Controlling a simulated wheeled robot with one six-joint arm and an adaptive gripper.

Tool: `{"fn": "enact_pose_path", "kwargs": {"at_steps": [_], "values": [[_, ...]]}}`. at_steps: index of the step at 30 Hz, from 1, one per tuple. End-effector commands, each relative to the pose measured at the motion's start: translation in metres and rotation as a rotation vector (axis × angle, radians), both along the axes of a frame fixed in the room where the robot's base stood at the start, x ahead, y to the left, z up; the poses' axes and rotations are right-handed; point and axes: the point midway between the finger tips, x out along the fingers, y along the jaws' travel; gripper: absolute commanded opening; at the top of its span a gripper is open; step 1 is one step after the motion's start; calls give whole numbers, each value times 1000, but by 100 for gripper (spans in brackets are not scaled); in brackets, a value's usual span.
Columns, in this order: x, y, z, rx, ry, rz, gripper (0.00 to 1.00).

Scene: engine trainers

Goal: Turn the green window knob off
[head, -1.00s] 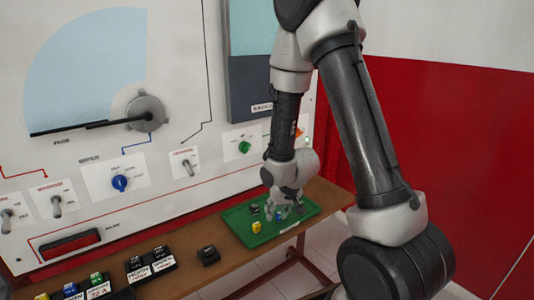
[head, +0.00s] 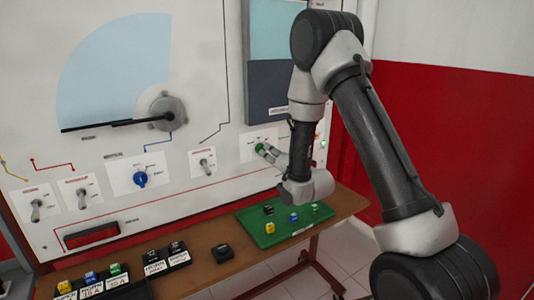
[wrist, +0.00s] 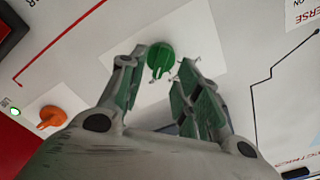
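The green knob (head: 260,148) is on the white panel, on a pale label plate right of the last toggle switch. It also shows in the wrist view (wrist: 160,58), round with a raised grip bar. My gripper (head: 268,152) reaches toward the panel at the knob. In the wrist view my gripper (wrist: 163,66) has its fingers spread, one to each side of the knob, with small gaps showing. It holds nothing. The label's print is too small to read.
An orange knob (wrist: 52,117) sits left of the green one in the wrist view. A blue knob (head: 140,179) and toggle switches (head: 203,163) are further left. Below, a green tray (head: 258,232) with small coloured blocks stands on the wooden bench (head: 212,275).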

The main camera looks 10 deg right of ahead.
Motion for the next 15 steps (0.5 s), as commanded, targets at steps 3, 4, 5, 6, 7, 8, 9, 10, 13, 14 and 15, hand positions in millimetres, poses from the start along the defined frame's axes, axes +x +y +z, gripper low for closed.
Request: {"fn": "enact_pose_path", "kwargs": {"at_steps": [3, 4, 5, 6, 7, 8, 9, 10, 13, 14, 15], "values": [[16, 5, 0, -1, 0, 0, 33], [19, 6, 0, -1, 0, 0, 33], [21, 7, 0, -1, -1, -1, 33], [24, 8, 0, -1, 0, -1, 33], [25, 8, 0, -1, 0, -1, 33], [26, 8, 0, -1, 0, -1, 33], [27, 9, 0, -1, 1, -1, 33], [27, 9, 0, -1, 1, -1, 33], [27, 9, 0, -2, 2, -1, 33], [27, 9, 0, -2, 2, -1, 33], [27, 9, 0, -2, 2, -1, 33]]}}
